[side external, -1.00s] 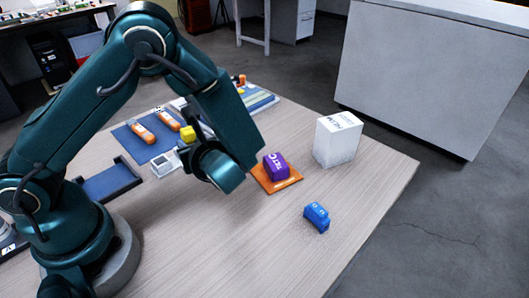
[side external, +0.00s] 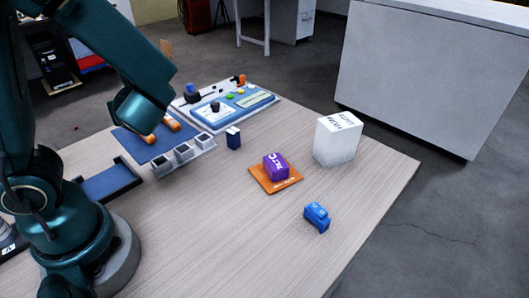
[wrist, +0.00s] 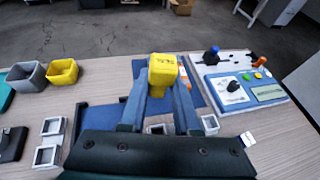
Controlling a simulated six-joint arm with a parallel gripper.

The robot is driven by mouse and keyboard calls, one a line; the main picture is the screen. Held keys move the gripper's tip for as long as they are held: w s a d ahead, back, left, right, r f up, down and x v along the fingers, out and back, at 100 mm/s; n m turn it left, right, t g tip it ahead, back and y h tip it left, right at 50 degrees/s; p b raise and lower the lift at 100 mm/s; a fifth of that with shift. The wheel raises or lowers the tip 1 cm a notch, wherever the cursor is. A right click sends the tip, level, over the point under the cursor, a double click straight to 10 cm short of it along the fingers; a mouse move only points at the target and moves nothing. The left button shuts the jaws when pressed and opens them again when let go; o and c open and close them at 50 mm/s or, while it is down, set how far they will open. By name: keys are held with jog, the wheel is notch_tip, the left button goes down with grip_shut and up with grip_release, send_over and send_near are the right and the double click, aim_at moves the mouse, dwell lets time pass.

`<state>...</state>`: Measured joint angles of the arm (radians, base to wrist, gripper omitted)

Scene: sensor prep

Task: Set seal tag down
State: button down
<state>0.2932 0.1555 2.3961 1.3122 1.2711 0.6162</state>
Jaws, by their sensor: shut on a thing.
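My gripper (wrist: 162,88) is shut on a small yellow block (wrist: 163,70) with dark print, which I take to be the seal tag; the print is too small to read. In the wrist view the block sits between the two blue fingertips, over the blue mat (wrist: 88,122). In the side view my wrist is above the mat (side external: 126,142), and its body hides the fingers and the yellow block. I cannot tell the block's height above the mat.
Grey square sockets (side external: 183,152) line the mat's near edge, beside a dark blue block (side external: 233,137). A control panel (side external: 248,97), purple block (side external: 276,166) on an orange pad, white box (side external: 338,139) and blue piece (side external: 317,217) stand rightward. Bins (wrist: 62,72) lie left.

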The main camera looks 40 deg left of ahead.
notch_tip(320, 180, up, 7)
jog(key=s+d+f+n+g+h, duration=0.2)
jog(key=s+d+f+n+g, duration=0.3)
jog(key=s+f+n+g, duration=0.35)
jog(key=s+d+n+g+h, duration=0.1)
jog(key=d+n+g+h, duration=0.8)
jog(key=n, duration=0.3)
jog(key=w+d+r+n+t+h, duration=0.4)
jog(key=w+d+n+t+h, duration=0.1)
jog(key=w+n+t+h, duration=0.3)
jog(key=w+d+r+n+t+h, duration=0.4)
jog(key=w+n+t+h, duration=0.15)
jog(key=n+h, duration=0.35)
jog(key=n+y, duration=0.1)
send_over(269, 265)
jog(key=shift+g, duration=0.3)
notch_tip(269, 265, down, 17)
jog(key=shift+f, duration=2.25)
